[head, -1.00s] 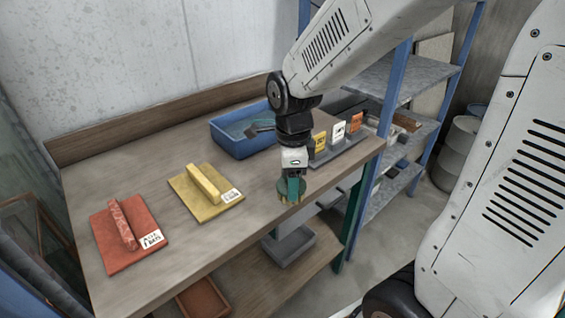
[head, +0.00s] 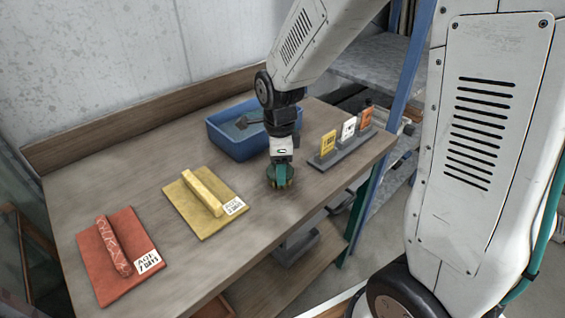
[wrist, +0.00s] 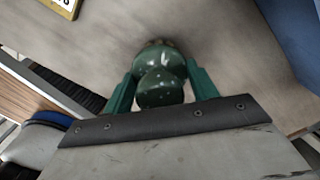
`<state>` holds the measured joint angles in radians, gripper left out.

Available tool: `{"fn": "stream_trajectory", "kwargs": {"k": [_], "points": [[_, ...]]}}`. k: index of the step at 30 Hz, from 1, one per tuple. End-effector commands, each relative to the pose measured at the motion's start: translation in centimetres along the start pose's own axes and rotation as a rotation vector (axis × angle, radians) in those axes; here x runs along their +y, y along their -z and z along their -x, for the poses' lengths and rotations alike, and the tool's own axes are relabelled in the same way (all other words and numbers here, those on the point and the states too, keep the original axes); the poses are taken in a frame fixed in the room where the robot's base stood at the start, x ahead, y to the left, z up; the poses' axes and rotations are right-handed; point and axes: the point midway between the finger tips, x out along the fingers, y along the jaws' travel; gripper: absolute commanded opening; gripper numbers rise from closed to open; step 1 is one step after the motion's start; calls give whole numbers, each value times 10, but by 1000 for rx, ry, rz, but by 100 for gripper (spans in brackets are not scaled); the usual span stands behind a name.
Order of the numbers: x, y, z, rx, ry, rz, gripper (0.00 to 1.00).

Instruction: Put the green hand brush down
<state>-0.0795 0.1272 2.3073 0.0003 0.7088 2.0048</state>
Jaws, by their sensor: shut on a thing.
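The green hand brush (head: 279,182) is at the wooden workbench (head: 150,268), right of the yellow board. It looks upright, bristles down, at or just above the bench top; I cannot tell whether it touches. My gripper (head: 281,166) is above it and shut on its knob. In the wrist view the rounded, speckled dark green brush (wrist: 162,78) sits between the two green fingers of my gripper (wrist: 160,85). The brush's underside is mostly hidden there.
A yellow board with a handle (head: 190,222) and a red board with a handle (head: 98,280) lie to the left. A blue tub (head: 222,145) stands behind. A grey holder (head: 343,150) with coloured tags stands to the right. Bare bench top lies around the brush.

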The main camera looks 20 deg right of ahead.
Motion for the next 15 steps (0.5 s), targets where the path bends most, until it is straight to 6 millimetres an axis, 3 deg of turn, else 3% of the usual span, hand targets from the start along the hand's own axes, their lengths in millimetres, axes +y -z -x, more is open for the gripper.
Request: {"fn": "stream_trajectory", "kwargs": {"k": [9, 10, 12, 15], "points": [[0, 1, -2, 0, 0, -2, 37], [0, 1, -3, 0, 1, -2, 61], [-1, 2, -2, -1, 1, -3, 80], [-1, 2, -2, -1, 1, -4, 80]]}}
